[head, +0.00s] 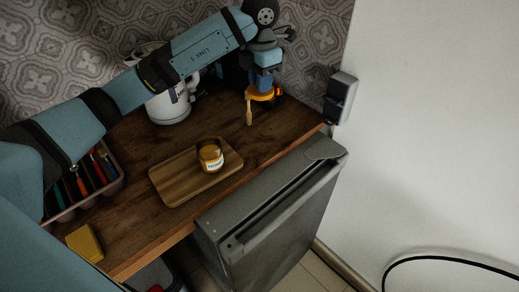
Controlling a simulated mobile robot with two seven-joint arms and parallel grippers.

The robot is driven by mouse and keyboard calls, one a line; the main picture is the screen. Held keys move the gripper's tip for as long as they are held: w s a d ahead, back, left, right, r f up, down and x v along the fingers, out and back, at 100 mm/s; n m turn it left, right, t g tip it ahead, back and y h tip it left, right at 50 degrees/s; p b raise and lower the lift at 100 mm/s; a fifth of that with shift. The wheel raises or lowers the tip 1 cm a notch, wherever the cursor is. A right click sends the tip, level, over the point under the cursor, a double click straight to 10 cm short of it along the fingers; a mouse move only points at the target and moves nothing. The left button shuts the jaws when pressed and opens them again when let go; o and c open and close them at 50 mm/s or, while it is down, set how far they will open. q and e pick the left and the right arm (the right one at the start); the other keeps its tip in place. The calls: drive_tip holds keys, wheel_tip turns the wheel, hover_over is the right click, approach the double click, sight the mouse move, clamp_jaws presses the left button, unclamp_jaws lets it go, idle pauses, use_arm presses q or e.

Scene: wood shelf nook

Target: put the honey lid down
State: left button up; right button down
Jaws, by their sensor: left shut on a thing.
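My left gripper (264,84) is at the back right of the wooden counter, shut on the honey lid (260,95). The lid is yellow-orange, and a light wooden stick (249,113) points down beside or below it. The gripper partly hides the lid, and I cannot tell whether the stick touches the counter. The honey jar (210,157) is a small jar with amber contents and a pale label. It stands upright on a wooden board (175,185), in front and to the left of the gripper. My right gripper is not in view.
A white kettle (168,107) stands at the back, partly behind my left arm. A tray of colourful utensils (112,181) and a yellow sponge (84,243) are at the left. A grey appliance (275,215) stands below the counter (285,127) edge. A dark box (340,97) is on the right wall.

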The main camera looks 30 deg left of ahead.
sight(259, 146)
use_arm(q)
drive_tip(key=shift+w+a+f+n, duration=0.1)
drive_tip(key=shift+a+f+n, duration=0.05)
drive_tip(key=shift+n, duration=0.55)
drive_tip(key=shift+f, duration=0.4)
wheel_tip(259, 146, down, 19)
drive_tip(key=shift+f+b, duration=0.1)
drive_tip(key=shift+b, duration=0.25)
drive_tip(key=o, duration=0.9)
drive_tip(key=shift+f, duration=0.1)
